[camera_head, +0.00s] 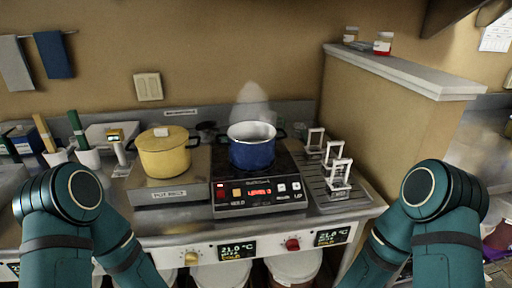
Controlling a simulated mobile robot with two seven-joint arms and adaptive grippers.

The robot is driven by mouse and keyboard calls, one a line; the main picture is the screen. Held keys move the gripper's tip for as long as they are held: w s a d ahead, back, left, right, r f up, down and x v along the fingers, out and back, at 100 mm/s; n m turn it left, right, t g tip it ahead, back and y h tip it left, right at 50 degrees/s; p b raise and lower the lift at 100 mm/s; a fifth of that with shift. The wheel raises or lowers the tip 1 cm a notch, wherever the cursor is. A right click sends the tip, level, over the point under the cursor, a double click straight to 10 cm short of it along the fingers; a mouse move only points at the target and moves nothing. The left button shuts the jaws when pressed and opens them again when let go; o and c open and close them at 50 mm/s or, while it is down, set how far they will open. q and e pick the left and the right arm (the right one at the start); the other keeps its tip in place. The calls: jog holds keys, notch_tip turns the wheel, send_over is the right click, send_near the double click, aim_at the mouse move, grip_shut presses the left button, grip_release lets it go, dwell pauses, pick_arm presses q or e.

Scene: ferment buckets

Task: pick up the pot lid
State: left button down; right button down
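A yellow pot (165,160) stands on a raised grey block left of the cooker. Its top looks covered by a flat yellow lid (176,139) with a small pale piece on it; the lid's edge is hard to make out. A blue pot (251,154) with a white inside stands open on the black hob, with steam above it. Both of my teal arms show at the lower left and lower right, with their links running down out of the picture. Neither gripper is in view.
The hob's control panel (260,193) faces me. White stands (338,172) stand on a grooved board to the right. Cups with green-handled tools (86,155) are at the left. A walled ledge (400,72) rises at the right. Several lidded buckets are below the counter.

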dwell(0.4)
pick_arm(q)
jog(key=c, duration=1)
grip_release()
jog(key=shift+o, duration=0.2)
